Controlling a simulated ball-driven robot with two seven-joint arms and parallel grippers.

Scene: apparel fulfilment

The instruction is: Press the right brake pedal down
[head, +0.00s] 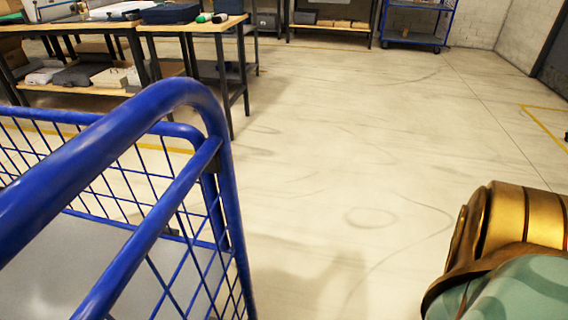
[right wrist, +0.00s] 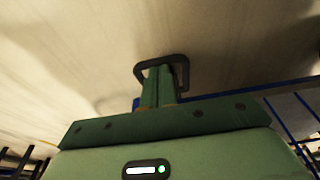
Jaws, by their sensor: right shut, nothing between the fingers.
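The blue cart (head: 222,165) with wire mesh sides fills the left of the head view. In the right wrist view, my right gripper (right wrist: 158,76) is shut and empty, its two green fingers side by side. A dark, loop-shaped piece (right wrist: 147,65), which looks like the brake pedal, shows around the fingertips. I cannot tell whether the fingers touch it or whether it is pressed down. In the head view only part of my right arm shows at the lower right; its gripper and the pedal are out of that frame. My left gripper is not in view.
Pale floor (head: 360,150) is open right of the cart. A wooden-topped table (head: 190,27) with dark legs stands at the back left. Another blue cart (head: 415,40) stands at the far wall. In the right wrist view, a blue cart bar (right wrist: 250,92) runs beyond my gripper.

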